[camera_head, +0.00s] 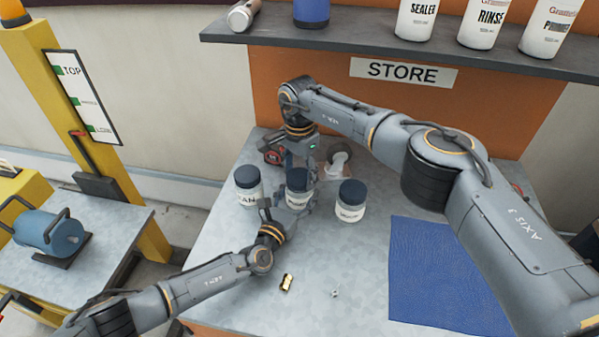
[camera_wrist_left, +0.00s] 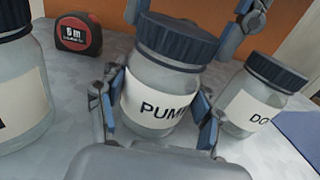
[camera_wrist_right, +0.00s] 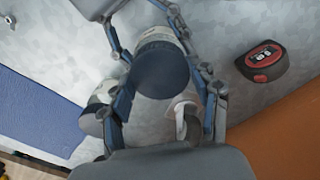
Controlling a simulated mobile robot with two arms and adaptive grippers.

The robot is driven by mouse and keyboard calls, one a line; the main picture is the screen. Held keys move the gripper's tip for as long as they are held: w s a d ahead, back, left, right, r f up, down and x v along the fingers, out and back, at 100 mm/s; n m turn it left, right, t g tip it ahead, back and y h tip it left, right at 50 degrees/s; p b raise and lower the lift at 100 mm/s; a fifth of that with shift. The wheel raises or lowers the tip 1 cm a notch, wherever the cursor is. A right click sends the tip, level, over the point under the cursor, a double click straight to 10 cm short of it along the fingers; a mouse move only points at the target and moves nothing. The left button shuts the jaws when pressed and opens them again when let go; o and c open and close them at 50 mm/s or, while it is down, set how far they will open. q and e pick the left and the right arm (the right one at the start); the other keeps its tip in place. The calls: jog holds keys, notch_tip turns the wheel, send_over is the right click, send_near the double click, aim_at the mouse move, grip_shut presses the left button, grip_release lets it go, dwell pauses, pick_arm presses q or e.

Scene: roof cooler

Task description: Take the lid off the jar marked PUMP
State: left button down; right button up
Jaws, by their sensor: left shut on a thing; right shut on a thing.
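The jar marked PUMP (camera_wrist_left: 158,100) is the middle one of three jars on the bench; it also shows in the head view (camera_head: 299,199). It stands upright with its dark blue ribbed lid (camera_wrist_left: 178,40) on top. My left gripper (camera_head: 288,207) is shut around the jar's body, one finger on each side. My right gripper (camera_head: 299,167) comes from above and is shut on the lid, which shows between its fingers in the right wrist view (camera_wrist_right: 160,72). The lid appears seated on the jar. Part of the label is hidden by a left finger.
Lidded jars stand close on both sides, one at left (camera_head: 248,186) and one at right (camera_head: 351,201). A red tape measure (camera_wrist_left: 77,35) lies behind. A brass fitting (camera_head: 287,283) and blue mat (camera_head: 440,280) lie nearer the front. The STORE shelf (camera_head: 420,60) overhangs behind.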

aim_at(300, 176)
pick_arm(q)
jog(key=shift+d, duration=0.1)
pick_arm(e)
jog(key=n, duration=0.6)
jog(key=shift+n, duration=0.3)
jog(key=shift+w+d, duration=0.1)
jog(key=shift+r, duration=0.2)
jog(key=shift+r, duration=0.9)
jog(key=shift+r, duration=2.05)
pick_arm(q)
jog(key=shift+c, duration=0.8)
grip_release()
jog(key=shift+s, duration=0.1)
